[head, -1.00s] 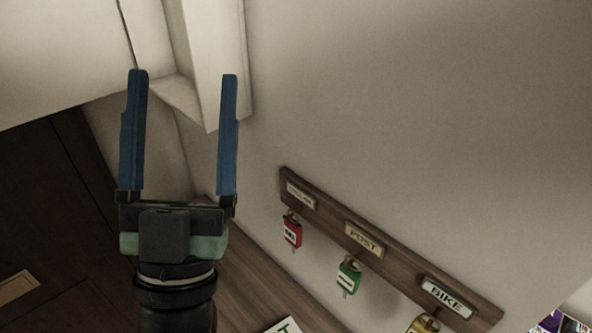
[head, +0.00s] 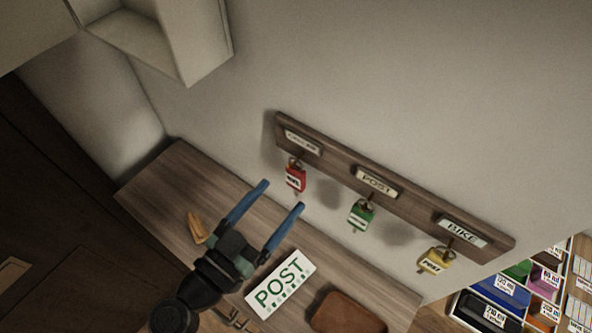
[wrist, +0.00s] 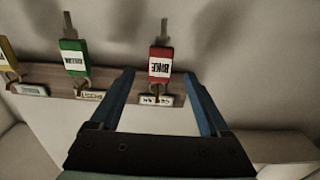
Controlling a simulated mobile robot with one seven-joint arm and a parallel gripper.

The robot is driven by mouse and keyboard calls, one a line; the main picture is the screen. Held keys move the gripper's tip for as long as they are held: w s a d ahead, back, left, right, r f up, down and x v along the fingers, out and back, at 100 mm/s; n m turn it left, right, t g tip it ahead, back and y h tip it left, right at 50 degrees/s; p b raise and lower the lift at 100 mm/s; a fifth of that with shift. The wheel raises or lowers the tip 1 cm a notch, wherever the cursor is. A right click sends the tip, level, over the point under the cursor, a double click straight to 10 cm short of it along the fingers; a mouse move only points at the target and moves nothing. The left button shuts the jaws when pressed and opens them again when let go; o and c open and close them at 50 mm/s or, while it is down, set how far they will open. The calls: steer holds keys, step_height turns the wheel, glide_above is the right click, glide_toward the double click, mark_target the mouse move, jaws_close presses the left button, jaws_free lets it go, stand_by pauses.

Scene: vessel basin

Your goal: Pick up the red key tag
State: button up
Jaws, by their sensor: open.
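The red key tag (head: 295,179) hangs from the left hook of a wooden key rack (head: 330,170) on the wall, under a label that seems to read CELLAR. In the wrist view the red tag (wrist: 160,64) appears upside down, with a white label that seems to read BIKE. My gripper (head: 282,195) is open and empty, its blue fingers pointing at the wall just below the red tag in the head view. In the wrist view the tag lies between the fingertips (wrist: 159,73), beyond them; I cannot tell the exact distance.
A green tag (head: 361,215) and a yellow tag (head: 435,260) hang to the right on the rack. Below are a wooden shelf top (head: 165,185) with a POST card (head: 281,284) and a brown wallet-like item (head: 348,314). A pale cabinet (head: 205,45) is at upper left.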

mark_target(293, 181)
steer(key=p+x, duration=0.2)
steer(key=x, duration=0.3)
steer(key=shift+w+d+r, duration=0.2)
steer(key=shift+w, duration=0.15)
steer(key=shift+w+d+f, duration=0.1)
steer(key=shift+w+d, duration=0.1)
steer(key=shift+w, duration=0.05)
steer(key=shift+c, duration=0.3)
jaws_close()
